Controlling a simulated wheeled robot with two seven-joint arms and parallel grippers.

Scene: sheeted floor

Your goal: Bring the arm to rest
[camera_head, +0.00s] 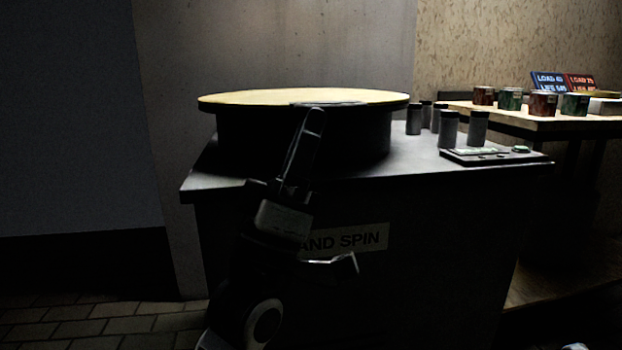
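My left arm comes up from the bottom of the head view, left of the middle. Its dark gripper (312,122) points upward in front of a dark stand, and its tip overlaps the near rim of a round disc in the picture. I cannot tell whether it touches the disc. The fingers are too dark and too side-on to show whether they are open or shut. I see no object held. A pale bracket-like piece sticks out to the right from the wrist. My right gripper is not clearly in view.
The stand (450,230) has a sign ending "AND SPIN" (345,239), a pale-topped round disc (300,97), several dark cylinders (449,128) and a panel (495,156). A table (540,124) behind right holds several cups (543,103). Tiled floor (100,322) lies open at lower left.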

